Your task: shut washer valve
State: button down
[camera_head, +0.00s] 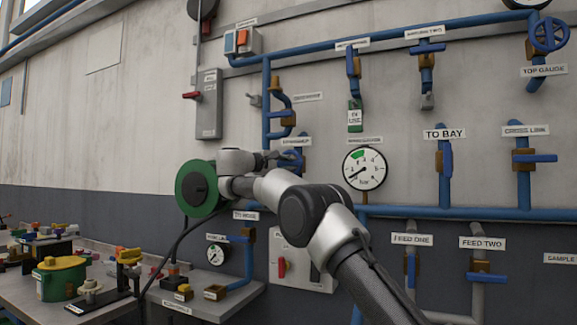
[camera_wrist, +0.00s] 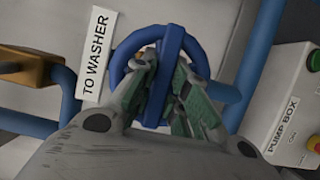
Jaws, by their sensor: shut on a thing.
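The washer valve shows in the wrist view as a blue round handwheel (camera_wrist: 200,62) with a crossbar, beside a white label "TO WASHER" (camera_wrist: 97,55). My gripper (camera_wrist: 163,92) has one finger on each side of the crossbar and is shut on it. The fingers and palm hide the lower part of the wheel. In the head view my arm reaches up to the wall by the blue pipes, and I cannot make out the fingertips there.
A pump box (camera_wrist: 285,115) with coloured buttons sits right of the wheel in the wrist view. A green reel (camera_head: 200,190) is beside my wrist in the head view. A pressure gauge (camera_head: 365,168) hangs to the right. A cluttered bench (camera_head: 70,285) stands at lower left.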

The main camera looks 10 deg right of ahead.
jog(key=shift+f, duration=0.1)
dwell(0.5)
jog(key=c, duration=1.4)
grip_release()
jog(key=v, duration=1.2)
jog(key=shift+a, duration=0.1)
